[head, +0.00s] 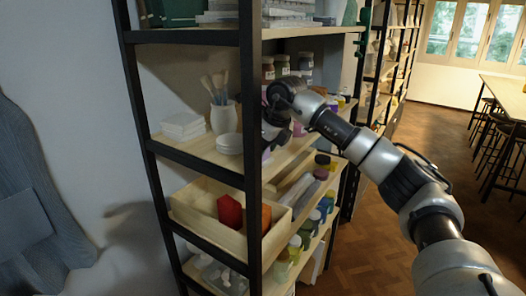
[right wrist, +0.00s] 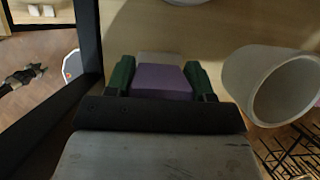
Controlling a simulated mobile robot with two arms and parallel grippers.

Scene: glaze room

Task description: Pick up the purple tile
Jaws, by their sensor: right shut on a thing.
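The purple tile (right wrist: 161,80) is between the two green fingers of my right gripper (right wrist: 160,76) in the right wrist view. The fingers press on its left and right sides. A pale wooden board shows behind the tile; I cannot tell whether the tile touches it. In the head view my right arm reaches into the middle of the black-framed shelf (head: 250,125). My left gripper is not in view.
A white cup (right wrist: 240,80) stands close to the right of my gripper. A black shelf post (right wrist: 88,40) is close on the left. White tiles (head: 183,124), a brush pot (head: 223,117) and jars share the shelf. A wooden box (head: 190,207) with red and orange blocks sits below.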

